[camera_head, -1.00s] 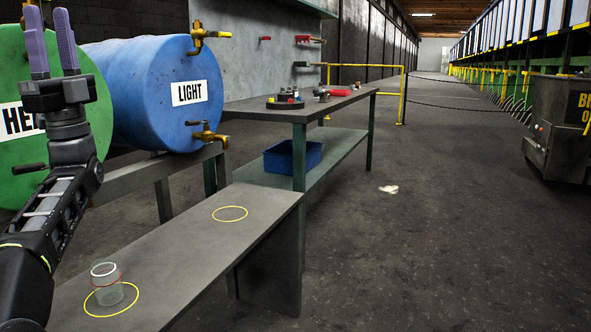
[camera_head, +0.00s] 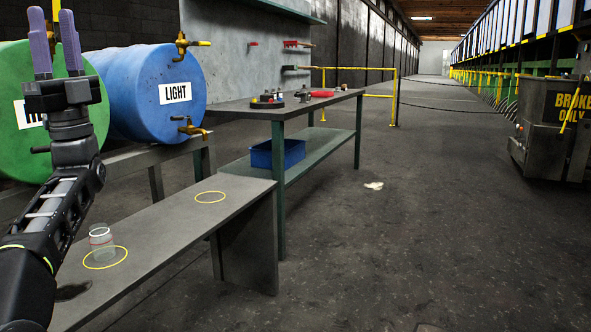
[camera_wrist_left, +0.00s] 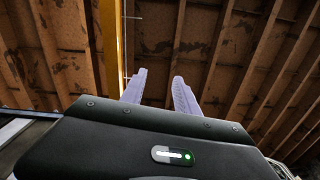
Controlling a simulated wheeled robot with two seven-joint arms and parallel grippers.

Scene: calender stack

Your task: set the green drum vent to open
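The green drum (camera_head: 22,140) lies on its side at the far left in the head view, partly hidden behind my left arm. Its label is mostly covered. In the left wrist view the fingers (camera_wrist_left: 158,90) are also apart and empty, with only the ceiling beyond. My right gripper is not in view.
A workbench (camera_head: 240,108) and open floor lie right.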

